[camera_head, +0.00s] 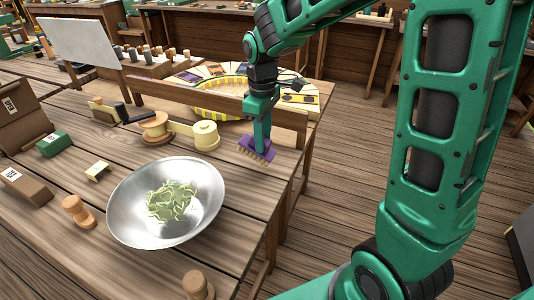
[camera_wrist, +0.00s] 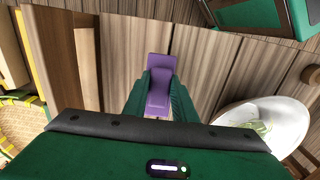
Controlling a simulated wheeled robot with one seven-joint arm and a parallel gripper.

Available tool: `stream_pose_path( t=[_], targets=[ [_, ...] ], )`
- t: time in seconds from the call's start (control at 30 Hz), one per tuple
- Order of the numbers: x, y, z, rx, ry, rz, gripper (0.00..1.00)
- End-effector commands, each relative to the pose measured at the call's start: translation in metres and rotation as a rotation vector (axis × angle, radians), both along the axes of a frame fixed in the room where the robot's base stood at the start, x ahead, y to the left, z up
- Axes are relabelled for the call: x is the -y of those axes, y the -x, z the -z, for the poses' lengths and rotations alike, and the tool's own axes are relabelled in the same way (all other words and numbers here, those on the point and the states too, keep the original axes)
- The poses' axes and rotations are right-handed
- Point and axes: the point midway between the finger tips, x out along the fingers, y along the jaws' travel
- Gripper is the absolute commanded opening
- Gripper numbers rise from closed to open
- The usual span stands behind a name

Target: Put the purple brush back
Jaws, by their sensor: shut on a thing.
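The purple brush (camera_head: 257,147) has a purple body and pale tan bristles pointing down. My gripper (camera_head: 262,132) is shut on it from above, near the right edge of the wooden table. In the head view the bristles are at or just above the tabletop; I cannot tell if they touch. In the wrist view the purple brush (camera_wrist: 160,85) lies between the two green fingers of my gripper (camera_wrist: 160,100). The fingers hide part of its sides.
A metal bowl (camera_head: 133,222) with green shavings stands on the table (camera_head: 235,205) at front left. The tabletop between bowl and brush is clear.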

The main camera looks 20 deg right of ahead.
Motion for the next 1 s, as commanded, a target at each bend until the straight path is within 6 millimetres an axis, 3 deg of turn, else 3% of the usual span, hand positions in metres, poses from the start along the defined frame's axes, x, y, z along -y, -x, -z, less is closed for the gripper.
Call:
stream_pose_path(
  t=[0.3,0.57,0.77,0.8,0.83,1.0],
  targets=[
    [0.014,0.013,0.016,0.0,0.0,0.0,0.0],
    [0.014,0.014,0.047,-0.003,0.0,0.0,0.0],
    [0.016,0.016,0.05,-0.008,0.003,0.004,0.0],
    [0.016,0.016,0.051,-0.01,0.003,0.004,0.35],
    [0.016,0.016,0.051,-0.01,0.003,0.004,0.42],
    [0.015,0.015,0.049,-0.006,0.001,0.003,0.43]
  ],
)
